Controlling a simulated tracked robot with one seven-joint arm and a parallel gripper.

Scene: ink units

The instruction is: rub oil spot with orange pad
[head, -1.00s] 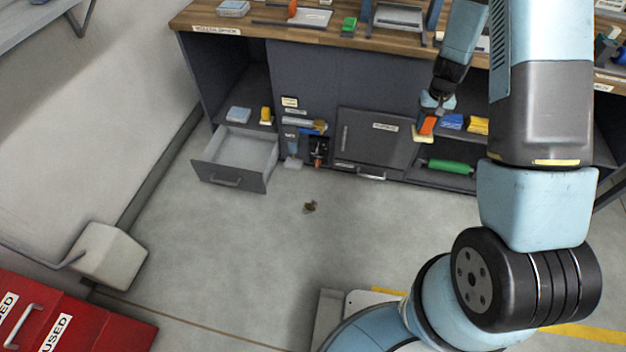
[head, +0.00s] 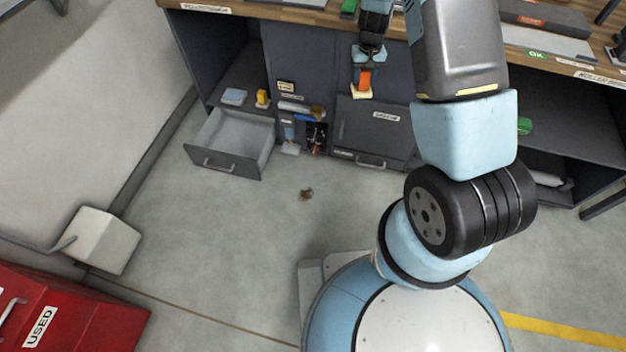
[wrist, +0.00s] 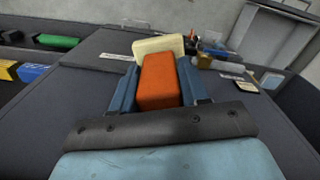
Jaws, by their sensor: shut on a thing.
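The orange pad (head: 364,79) has an orange block on top and a cream pad layer beneath. My gripper (head: 364,72) is shut on it and holds it in the air in front of the cabinet. In the wrist view the orange pad (wrist: 158,80) sits between the two blue fingers of my gripper (wrist: 158,88), with its cream layer at the far end. The oil spot (head: 306,194) is a small brown patch on the grey floor, below and to the left of my gripper in the head view. The spot does not clearly show in the wrist view.
An open drawer (head: 228,145) juts out at the left of the workbench. A closed grey cabinet door (head: 370,128) is behind my gripper. Brushes hang beside it. A red cabinet (head: 75,318) stands at the lower left. The floor around the spot is clear.

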